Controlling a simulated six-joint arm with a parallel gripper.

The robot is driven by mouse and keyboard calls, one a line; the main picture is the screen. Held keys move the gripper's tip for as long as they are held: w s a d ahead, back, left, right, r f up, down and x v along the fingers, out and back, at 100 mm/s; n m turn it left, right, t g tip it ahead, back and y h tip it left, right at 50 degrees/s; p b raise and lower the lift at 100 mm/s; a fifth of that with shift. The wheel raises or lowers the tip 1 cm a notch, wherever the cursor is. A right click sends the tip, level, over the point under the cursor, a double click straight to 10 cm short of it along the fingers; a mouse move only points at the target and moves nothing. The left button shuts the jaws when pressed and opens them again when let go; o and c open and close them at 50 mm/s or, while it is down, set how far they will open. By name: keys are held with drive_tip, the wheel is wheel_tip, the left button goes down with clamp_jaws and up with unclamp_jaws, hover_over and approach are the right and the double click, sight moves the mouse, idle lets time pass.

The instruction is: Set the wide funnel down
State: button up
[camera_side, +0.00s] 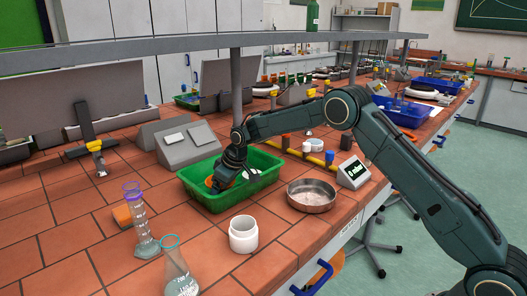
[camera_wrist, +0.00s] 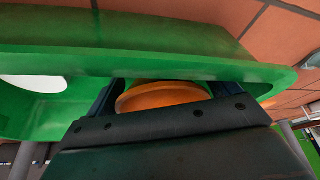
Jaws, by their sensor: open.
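An orange, round-edged piece (camera_wrist: 162,97), which looks like the wide funnel, is low in the green tray (camera_wrist: 120,35). Only part of it shows; the rest is hidden behind my gripper. A sliver of the orange funnel (camera_side: 209,182) also shows in the side view. My gripper (camera_side: 219,186) reaches down into the green tray (camera_side: 232,206). In the wrist view my gripper (camera_wrist: 163,92) is open, with one finger on either side of the orange piece. I cannot tell whether the fingers touch it.
A white item (camera_side: 251,173) lies in the tray's right part. A round metal pan (camera_side: 311,205) stands right of the tray, a white jar (camera_side: 243,240) in front. A graduated cylinder (camera_side: 140,222) and a flask (camera_side: 177,270) stand front left. A shelf (camera_side: 180,46) spans above.

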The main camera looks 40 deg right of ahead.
drive_tip(key=v, duration=1)
drive_tip(key=shift+s+r, duration=0.1)
drive_tip(key=shift+r, duration=0.15)
drive_tip(key=shift+v, duration=0.85)
drive_tip(key=s+r+m+t, duration=0.1)
drive_tip(key=s+r, duration=0.6)
drive_tip(key=s, duration=0.4)
drive_tip(key=s+r+m, duration=0.1)
drive_tip(key=s+r, duration=0.5)
drive_tip(key=s, duration=0.4)
drive_tip(key=s+d+f+m, duration=0.1)
drive_tip(key=s+f, duration=0.1)
drive_tip(key=s, duration=0.9)
drive_tip(key=s+f+m+h, duration=0.1)
drive_tip(key=s+f, duration=0.1)
drive_tip(key=s, duration=1)
drive_tip(key=shift+d+m+t+h, duration=0.3)
drive_tip(key=shift+d, duration=0.05)
